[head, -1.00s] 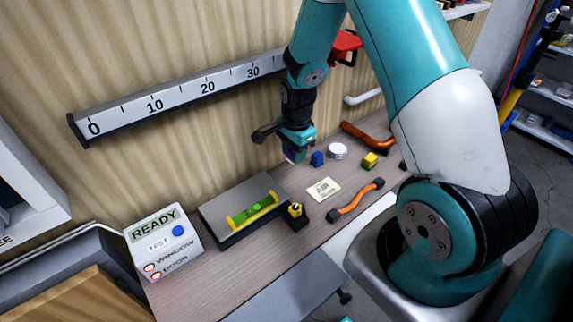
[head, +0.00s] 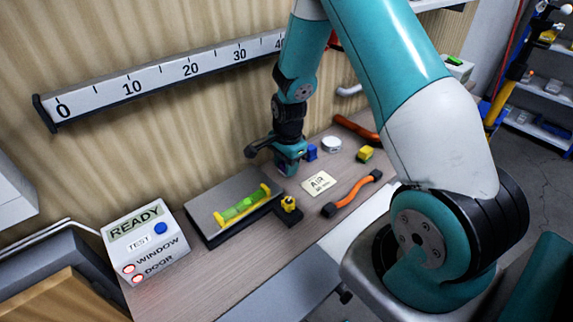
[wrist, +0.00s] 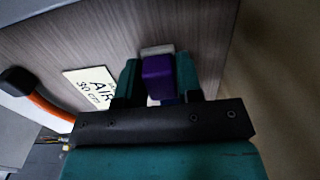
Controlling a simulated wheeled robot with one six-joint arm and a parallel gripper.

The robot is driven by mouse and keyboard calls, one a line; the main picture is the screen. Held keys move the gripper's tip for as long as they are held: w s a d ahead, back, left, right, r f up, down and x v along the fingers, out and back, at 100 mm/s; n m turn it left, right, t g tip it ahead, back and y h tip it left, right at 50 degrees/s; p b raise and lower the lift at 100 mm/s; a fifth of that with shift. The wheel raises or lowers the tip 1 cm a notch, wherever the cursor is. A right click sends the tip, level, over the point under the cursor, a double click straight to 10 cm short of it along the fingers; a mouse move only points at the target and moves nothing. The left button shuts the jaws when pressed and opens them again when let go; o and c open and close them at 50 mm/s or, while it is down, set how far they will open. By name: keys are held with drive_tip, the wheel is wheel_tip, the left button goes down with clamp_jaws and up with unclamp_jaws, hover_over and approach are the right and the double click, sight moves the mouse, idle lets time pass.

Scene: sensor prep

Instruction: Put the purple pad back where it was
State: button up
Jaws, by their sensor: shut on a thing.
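The purple pad (wrist: 158,80) sits between the two teal fingers of my gripper (wrist: 159,78) in the wrist view. A pale grey piece (wrist: 157,49) shows at its far end; I cannot tell whether it belongs to the pad. In the head view my gripper (head: 287,170) points down low over the bench, left of the AIR card (head: 318,183) and the blue block (head: 312,152). The pad is mostly hidden there by the fingers. I cannot tell whether the pad touches the bench.
The READY box (head: 147,243) stands further left.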

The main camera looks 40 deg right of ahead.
drive_tip(key=o, duration=1)
drive_tip(key=shift+c, duration=0.2)
wheel_tip(320, 180, up, 12)
drive_tip(key=b, duration=0.1)
drive_tip(key=s+a+r+n+y, duration=0.1)
drive_tip(key=s+a+r+n, duration=0.3)
drive_tip(key=a+r+n, duration=0.4)
drive_tip(key=s+a+r+n+y, duration=0.1)
drive_tip(key=s+a+r+n, duration=0.1)
drive_tip(key=s+a+n, duration=0.5)
drive_tip(key=s+a+r+n+y, duration=0.1)
drive_tip(key=s+a+r+n, duration=0.2)
drive_tip(key=s+a+n, duration=0.4)
drive_tip(key=s+n, duration=0.2)
drive_tip(key=s, duration=0.2)
drive_tip(key=shift+a+r+n+y, duration=0.15)
drive_tip(key=shift+n+y, duration=0.25)
drive_tip(key=shift+s, duration=0.1)
